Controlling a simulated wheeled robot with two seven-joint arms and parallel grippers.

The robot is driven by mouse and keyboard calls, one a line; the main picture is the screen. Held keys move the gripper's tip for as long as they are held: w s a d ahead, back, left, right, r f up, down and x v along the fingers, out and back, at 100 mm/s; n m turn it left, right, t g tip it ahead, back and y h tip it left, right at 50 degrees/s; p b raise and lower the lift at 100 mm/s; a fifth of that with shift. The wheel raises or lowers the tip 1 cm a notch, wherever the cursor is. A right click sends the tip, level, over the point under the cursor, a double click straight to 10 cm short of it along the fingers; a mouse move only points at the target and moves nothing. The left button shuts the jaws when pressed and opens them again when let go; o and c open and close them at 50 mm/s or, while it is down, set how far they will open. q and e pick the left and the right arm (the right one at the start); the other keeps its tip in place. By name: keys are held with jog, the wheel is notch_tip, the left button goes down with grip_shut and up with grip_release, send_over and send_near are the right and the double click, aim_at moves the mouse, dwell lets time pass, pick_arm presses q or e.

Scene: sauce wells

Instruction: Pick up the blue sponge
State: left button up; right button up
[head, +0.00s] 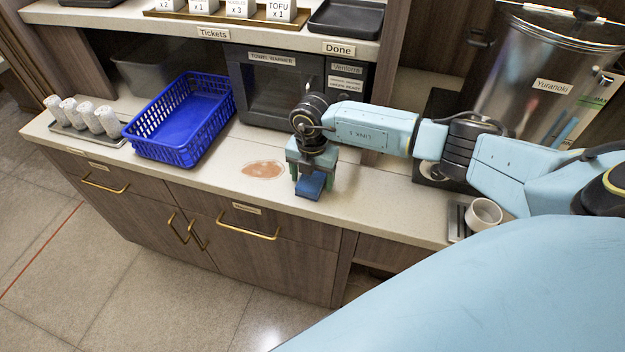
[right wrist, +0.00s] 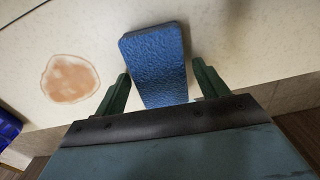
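The blue sponge (head: 310,186) is on the pale counter near its front edge, below my right gripper (head: 311,180). In the right wrist view the sponge (right wrist: 155,62) lies between the two green fingers of my right gripper (right wrist: 161,70). The fingers are apart, one on each side of the sponge, with a narrow strip of counter showing beside it. My left gripper is not in view.
A reddish-brown sauce stain (head: 264,170) is on the counter left of the sponge. A blue basket (head: 180,151) stands further left. The towel warmer (head: 270,92) is behind. A white cup (head: 483,215) stands on a drip tray to the right.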

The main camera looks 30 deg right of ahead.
aim_at(312, 178)
jog(key=c, duration=0.9)
jog(key=shift+o, duration=0.2)
notch_tip(312, 178, up, 10)
